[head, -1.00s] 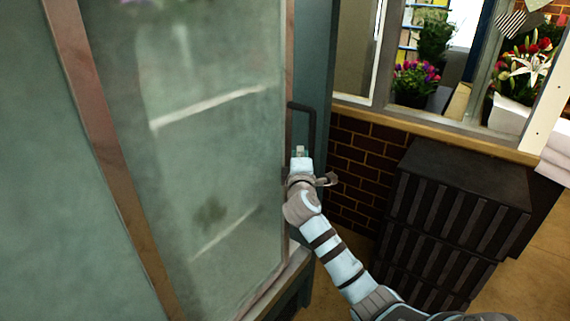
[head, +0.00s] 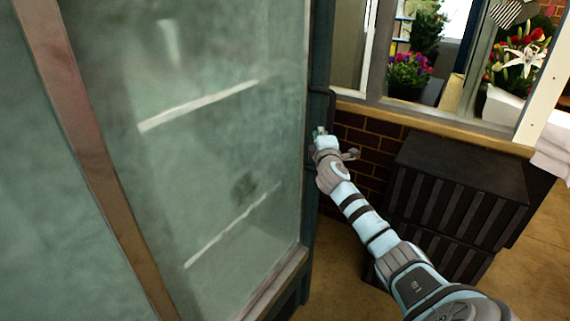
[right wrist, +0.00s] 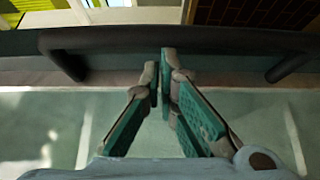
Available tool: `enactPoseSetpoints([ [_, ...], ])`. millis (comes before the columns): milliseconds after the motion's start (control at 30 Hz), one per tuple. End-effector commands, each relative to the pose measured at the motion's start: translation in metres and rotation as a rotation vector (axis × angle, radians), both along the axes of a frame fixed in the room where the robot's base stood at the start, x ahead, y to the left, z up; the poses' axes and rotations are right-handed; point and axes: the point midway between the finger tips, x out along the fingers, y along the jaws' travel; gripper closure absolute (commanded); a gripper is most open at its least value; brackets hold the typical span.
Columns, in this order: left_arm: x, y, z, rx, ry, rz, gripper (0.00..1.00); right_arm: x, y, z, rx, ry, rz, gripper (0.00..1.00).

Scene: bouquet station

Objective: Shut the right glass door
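The right glass door (head: 220,150) fills the left half of the head view, a tall hazy pane with shelf edges showing through it. Its dark bar handle (head: 330,100) is at the pane's right edge. My right gripper (head: 320,131) is at the lower part of the handle. In the right wrist view the handle (right wrist: 210,37) runs across the top, and the fingertips of my right gripper (right wrist: 164,58) are together just at its near side. Nothing shows between them. I cannot tell if they touch the bar. My left gripper is out of view.
A brown post (head: 85,150) stands left of the pane. Dark slatted crates (head: 455,190) stand on the floor at the right, close to my right arm. A brick wall (head: 362,150) with a wooden sill, windows and flowers (head: 408,75) is behind.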

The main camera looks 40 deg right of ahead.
Motion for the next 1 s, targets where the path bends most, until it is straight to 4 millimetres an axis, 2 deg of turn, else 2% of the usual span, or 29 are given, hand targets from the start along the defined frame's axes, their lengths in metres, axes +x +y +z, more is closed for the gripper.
enactPoseSetpoints([
  [167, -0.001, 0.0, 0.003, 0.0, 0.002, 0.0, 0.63, 0.0, 0.004, 0.002, -0.005, 0.002, -0.004, 1.0],
  [267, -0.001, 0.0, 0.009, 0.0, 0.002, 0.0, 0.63, 0.002, 0.019, 0.003, -0.002, 0.002, 0.004, 1.0],
  [400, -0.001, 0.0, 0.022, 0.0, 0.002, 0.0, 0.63, 0.006, 0.054, 0.004, 0.0, 0.003, 0.014, 1.0],
  [600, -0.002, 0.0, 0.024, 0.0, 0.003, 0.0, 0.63, -0.045, 0.092, 0.001, -0.005, 0.004, 0.015, 1.0],
  [700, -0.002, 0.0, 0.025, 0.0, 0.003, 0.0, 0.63, -0.062, 0.104, 0.0, -0.003, 0.004, 0.014, 1.0],
  [800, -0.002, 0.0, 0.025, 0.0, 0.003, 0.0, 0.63, -0.071, 0.111, 0.0, -0.002, 0.003, 0.012, 1.0],
  [1000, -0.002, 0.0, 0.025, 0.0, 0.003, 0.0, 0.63, -0.074, 0.112, 0.0, -0.003, 0.003, 0.01, 1.0],
])
